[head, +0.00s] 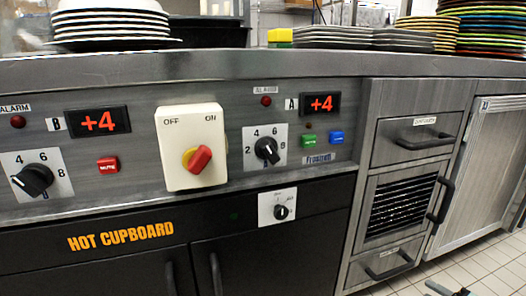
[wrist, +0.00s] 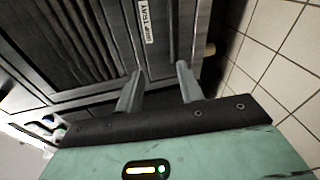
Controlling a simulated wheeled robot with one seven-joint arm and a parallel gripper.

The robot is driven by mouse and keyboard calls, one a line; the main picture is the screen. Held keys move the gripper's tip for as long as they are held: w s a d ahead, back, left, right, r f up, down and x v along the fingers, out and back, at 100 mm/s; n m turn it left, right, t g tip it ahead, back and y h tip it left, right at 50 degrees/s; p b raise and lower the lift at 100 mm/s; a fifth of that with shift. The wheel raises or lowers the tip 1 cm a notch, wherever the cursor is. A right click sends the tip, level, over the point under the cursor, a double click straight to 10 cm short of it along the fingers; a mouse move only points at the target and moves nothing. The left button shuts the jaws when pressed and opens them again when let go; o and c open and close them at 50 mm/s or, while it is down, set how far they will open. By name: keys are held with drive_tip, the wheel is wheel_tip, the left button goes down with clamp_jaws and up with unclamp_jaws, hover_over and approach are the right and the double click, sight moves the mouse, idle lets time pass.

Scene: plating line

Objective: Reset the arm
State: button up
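My gripper (wrist: 160,72) shows in the wrist view. Its two grey fingers stand apart with nothing between them, so it is open and empty. The fingers point toward a dark metal unit (wrist: 68,45) with ribbed panels and a label reading "DRIP TRAY" (wrist: 147,22). I cannot tell whether the fingertips touch anything.
The hot cupboard's control panel (head: 240,135) spans the head view, with knobs and a red-yellow switch (head: 197,159). Drawers (head: 418,136) with protruding handles stand to the right. Stacked plates (head: 112,22) line the counter (head: 215,66).

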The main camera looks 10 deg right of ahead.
drive_tip(key=w+a+r+n+g+y+p, duration=0.1)
drive_tip(key=w+a+r+n+g+y, duration=0.1)
drive_tip(key=a+r+n+g+y, duration=0.7)
drive_tip(key=w+a+r+n+g+p, duration=0.25)
drive_tip(key=a+r+n+g, duration=0.25)
drive_tip(key=a+r+n, duration=0.9)
drive_tip(key=s+a+r+n+h+p, duration=0.1)
drive_tip(key=s+a+r+n+h, duration=0.45)
drive_tip(key=n, duration=0.65)
drive_tip(key=s+a+r+n+g+h+p, duration=0.1)
drive_tip(key=s+a+r+n+h, duration=0.15)
drive_tip(key=s+a+n, duration=0.6)
drive_tip(key=s+a+r+n+h+p, duration=0.25)
drive_tip(key=a+r+n+h, duration=0.35)
drive_tip(key=n, duration=0.9)
wheel_tip(320, 180, up, 36)
drive_tip(key=a+y+p, duration=0.1)
drive_tip(key=y+p, duration=0.1)
drive_tip(key=p, duration=3.4)
drive_tip(key=shift+s+r+p, duration=0.15)
drive_tip(key=shift+s+p, duration=0.15)
drive_tip(key=shift+p, duration=0.05)
drive_tip(key=shift+m, duration=0.25)
